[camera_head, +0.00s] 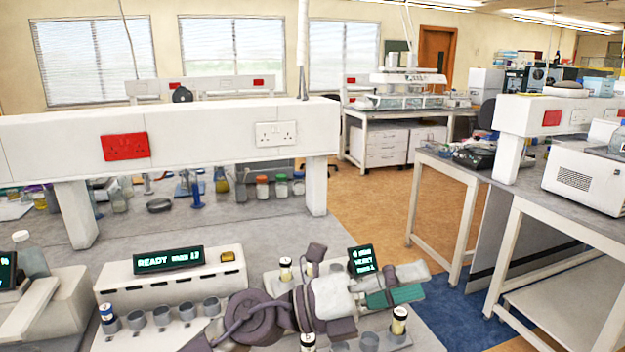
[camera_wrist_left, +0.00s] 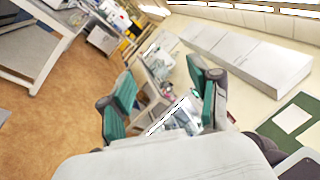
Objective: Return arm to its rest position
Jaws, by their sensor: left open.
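My left arm (camera_head: 265,318) reaches in from the bottom of the head view. Its gripper (camera_head: 408,284) points right, in front of a small dark display, above the front of the bench. Green pads show on its fingers. In the left wrist view the gripper (camera_wrist_left: 160,82) has its two green-padded fingers spread apart. Nothing shows held between them; only the far room is seen through the gap. My right gripper is in neither view.
A white station with a READY display (camera_head: 170,259) stands left of my arm. Capped vials (camera_head: 399,320) stand in holders close below and around the gripper. A white shelf (camera_head: 200,135) spans the bench behind. Orange floor (camera_head: 375,210) is open beyond the bench's right side.

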